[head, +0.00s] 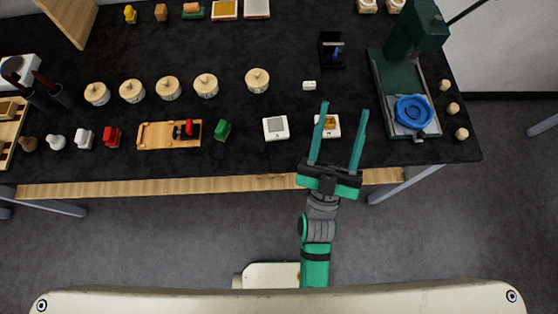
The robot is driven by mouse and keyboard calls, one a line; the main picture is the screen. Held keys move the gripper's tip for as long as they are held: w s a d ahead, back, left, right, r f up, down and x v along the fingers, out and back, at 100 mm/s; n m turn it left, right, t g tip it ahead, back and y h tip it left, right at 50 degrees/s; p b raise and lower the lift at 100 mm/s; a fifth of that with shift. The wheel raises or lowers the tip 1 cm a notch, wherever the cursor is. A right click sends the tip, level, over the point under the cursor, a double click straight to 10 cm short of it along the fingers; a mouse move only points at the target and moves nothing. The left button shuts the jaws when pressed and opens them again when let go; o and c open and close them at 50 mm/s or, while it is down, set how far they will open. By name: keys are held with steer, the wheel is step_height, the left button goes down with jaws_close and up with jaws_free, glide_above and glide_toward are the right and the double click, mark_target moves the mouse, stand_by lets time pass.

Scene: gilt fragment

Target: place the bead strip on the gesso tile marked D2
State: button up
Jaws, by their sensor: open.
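My gripper (344,107) is open, its two long green fingers reaching over the front part of the black table, with nothing visibly held. A white square tile (276,128) lies to the left of the fingers, with a small grey mark on its face. A second white tile (336,133) lies partly under the left finger and extends into the gap between the fingers. A small gold-orange patch (330,121) shows on this second tile. I cannot tell whether it is the bead strip. The labels are too small to read, so I cannot tell which tile is D2.
A dark green press (388,80) with a blue ring (413,111) stands to the right. A small white piece (309,85) and a black holder (331,52) lie beyond the fingers. Several round lidded pots, coloured blocks and a wooden tray (153,134) stand to the left.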

steer(key=s+a+f+g+y, duration=0.2)
steer(key=s+a+f+g, duration=0.1)
steer(key=f, duration=0.5)
steer(key=s+a+f+g+y, duration=0.1)
steer(key=s+a+f+g, duration=0.3)
steer(key=s+f, duration=0.3)
steer(key=s+a+f+g+y, duration=0.2)
steer(key=s+a+f+g, duration=0.2)
steer(key=f, duration=0.5)
steer(key=shift+s+a+n+y, duration=0.3)
steer(key=shift+s+a, duration=0.4)
steer(key=shift+s, duration=0.35)
